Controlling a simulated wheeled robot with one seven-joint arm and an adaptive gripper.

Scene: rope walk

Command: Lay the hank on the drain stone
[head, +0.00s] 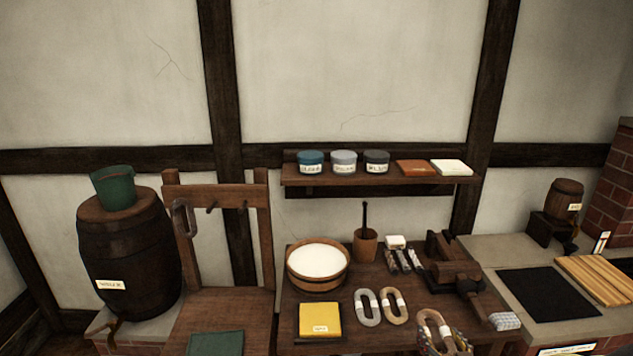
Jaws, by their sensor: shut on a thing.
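A brown and pale looped hank (431,323) stands tilted at the front edge of the bench in the head view. My gripper (443,345) is at the bottom edge of the picture, shut on its lower part. The gripper is small and partly cut off, and the arm behind it is out of view. A grey hank (367,307) and a tan hank (395,305) lie on the bench behind it. Another hank (184,217) hangs from a peg at the left. No label that I can read marks the drain stone; the right counter (490,250) is of pale stone.
The bench holds a white-filled tub (317,266), a yellow block (320,320), a wooden cup (365,245) and a dark wooden device (455,265). On the right counter are a black slab (548,294) and a slatted board (597,277). A shelf (380,176) with jars hangs above.

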